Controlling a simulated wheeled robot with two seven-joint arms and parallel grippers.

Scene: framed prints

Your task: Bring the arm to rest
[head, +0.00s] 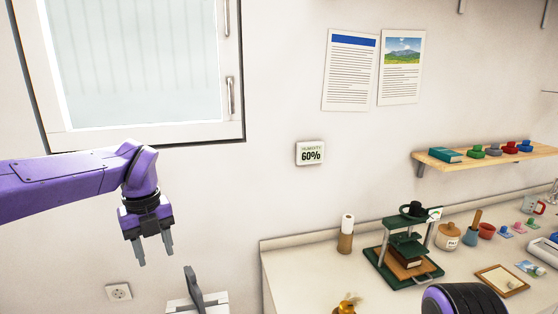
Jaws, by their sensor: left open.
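My left arm, purple with dark joints, comes in from the left edge. Its gripper (154,252) points downward in front of the white wall. It is open, with its two grey fingers apart and nothing between them. It hangs left of the counter and clear of it. A rounded purple and black part of my own body shows at the bottom right. My right gripper is not in the picture.
The counter (290,270) holds a green press (398,274), a paper roll (346,238), a jar (447,236) and a small framed print (502,281). A wooden shelf (480,162) is above. A window (140,60) and humidity display (310,153) are on the wall.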

